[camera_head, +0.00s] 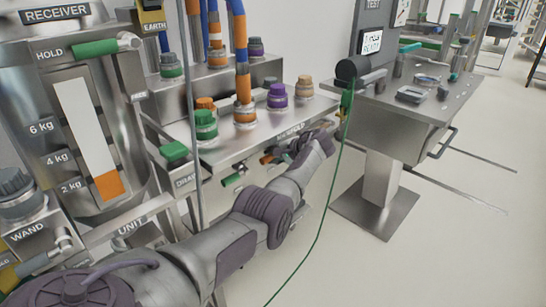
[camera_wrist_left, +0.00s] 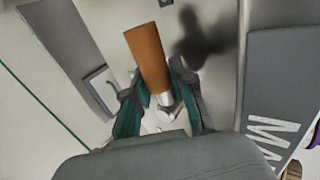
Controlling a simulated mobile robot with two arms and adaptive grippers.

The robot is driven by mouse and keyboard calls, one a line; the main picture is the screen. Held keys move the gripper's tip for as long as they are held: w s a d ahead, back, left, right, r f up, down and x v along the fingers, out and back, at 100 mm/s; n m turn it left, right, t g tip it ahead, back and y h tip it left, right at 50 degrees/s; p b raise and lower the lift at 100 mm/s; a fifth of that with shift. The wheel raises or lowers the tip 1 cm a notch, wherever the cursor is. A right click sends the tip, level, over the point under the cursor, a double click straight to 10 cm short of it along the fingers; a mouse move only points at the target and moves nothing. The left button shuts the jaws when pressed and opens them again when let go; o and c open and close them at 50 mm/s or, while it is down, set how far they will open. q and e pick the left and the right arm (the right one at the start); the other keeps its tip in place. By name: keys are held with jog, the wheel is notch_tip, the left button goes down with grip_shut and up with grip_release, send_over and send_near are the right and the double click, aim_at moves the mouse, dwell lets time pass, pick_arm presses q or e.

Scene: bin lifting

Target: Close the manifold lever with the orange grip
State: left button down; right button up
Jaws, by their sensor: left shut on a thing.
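The manifold lever with the orange grip (camera_wrist_left: 146,52) shows in the left wrist view, its orange handle ending in a short metal shank. My left gripper (camera_wrist_left: 160,88) has its teal-padded fingers on either side of the lever, around the lower end of the orange handle and the shank, and is shut on it. In the head view my left arm reaches from the bottom left to the front of the manifold (camera_head: 235,150). There my left gripper (camera_head: 282,153) is small and partly hidden by my own wrist, so the lever's angle is hard to tell. My right gripper is not in view.
A green-handled lever (camera_head: 233,180) sticks out left of my gripper. Coloured connectors, including a purple one (camera_head: 277,96), stand on the manifold top. A green cable (camera_head: 327,210) hangs right of my wrist. A test stand (camera_head: 410,115) is at the right, with clear floor between.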

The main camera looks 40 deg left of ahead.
pick_arm(q)
jog(key=shift+w+a+r, duration=0.1)
jog(key=shift+r, duration=0.15)
jog(key=c, duration=1.2)
grip_release()
jog(key=shift+o, duration=1.3)
jog(key=shift+f, duration=0.2)
jog(key=shift+d+r, duration=0.2)
jog(key=shift+d, duration=0.15)
jog(key=s+d, duration=0.1)
jog(key=d, duration=1.1)
jog(key=shift+d+r, duration=0.15)
jog(key=shift+d, duration=0.05)
